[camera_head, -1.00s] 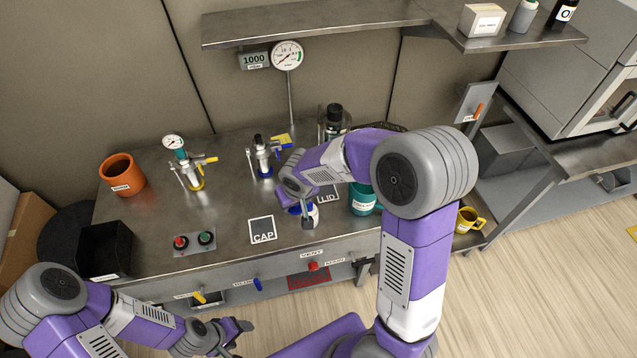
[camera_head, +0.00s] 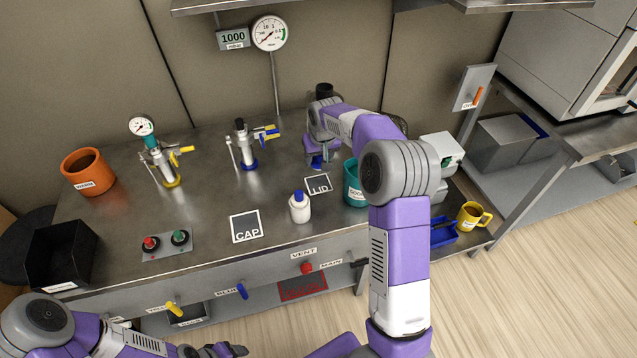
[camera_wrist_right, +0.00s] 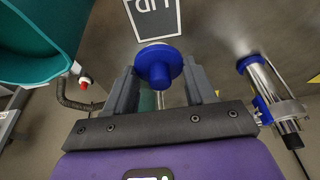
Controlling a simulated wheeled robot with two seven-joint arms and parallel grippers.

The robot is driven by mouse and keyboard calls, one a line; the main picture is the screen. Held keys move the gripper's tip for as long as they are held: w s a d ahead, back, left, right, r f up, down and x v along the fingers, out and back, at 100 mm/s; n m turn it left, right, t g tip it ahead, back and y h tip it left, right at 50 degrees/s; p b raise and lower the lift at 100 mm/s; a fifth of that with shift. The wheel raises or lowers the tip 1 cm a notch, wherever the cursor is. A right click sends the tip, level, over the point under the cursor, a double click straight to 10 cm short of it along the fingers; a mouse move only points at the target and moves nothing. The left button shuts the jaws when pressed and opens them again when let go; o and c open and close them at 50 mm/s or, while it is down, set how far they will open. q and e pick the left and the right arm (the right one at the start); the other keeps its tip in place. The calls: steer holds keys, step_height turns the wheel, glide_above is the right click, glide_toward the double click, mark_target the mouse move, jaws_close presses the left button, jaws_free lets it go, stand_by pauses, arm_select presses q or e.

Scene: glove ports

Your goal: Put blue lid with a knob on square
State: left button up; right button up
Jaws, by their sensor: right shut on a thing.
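The blue lid with a round knob (camera_wrist_right: 158,66) is between the fingers of my right gripper (camera_wrist_right: 160,88), knob toward the wrist camera. In the head view, my right gripper (camera_head: 318,164) is shut on it, just behind the square marked LID (camera_head: 318,186). The lid is mostly hidden by the gripper there. The LID square (camera_wrist_right: 154,18) also shows in the right wrist view, beyond the lid. The lid appears apart from the square. My left gripper (camera_head: 222,350) is at the bottom edge, partly cut off; its jaws are unclear.
A white bottle with a blue cap (camera_head: 299,208) stands between the CAP square (camera_head: 246,226) and the LID square. A teal container (camera_head: 354,184) stands right of LID. A blue-ringed metal port (camera_head: 245,150) stands behind. A button box (camera_head: 166,244) is front left.

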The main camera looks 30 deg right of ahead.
step_height(320, 180, down, 8)
steer(key=b, duration=0.2)
steer(key=shift+b, duration=0.3)
steer(key=shift+f, duration=0.2)
steer(key=o, duration=1.1)
steer(key=shift+r, duration=0.1)
steer(key=shift+r, duration=0.35)
steer(key=p+v, duration=0.3)
steer(key=v, duration=0.8)
steer(key=shift+s+r+p, duration=0.1)
steer(key=shift+r+p, duration=0.1)
steer(key=shift+p, duration=0.1)
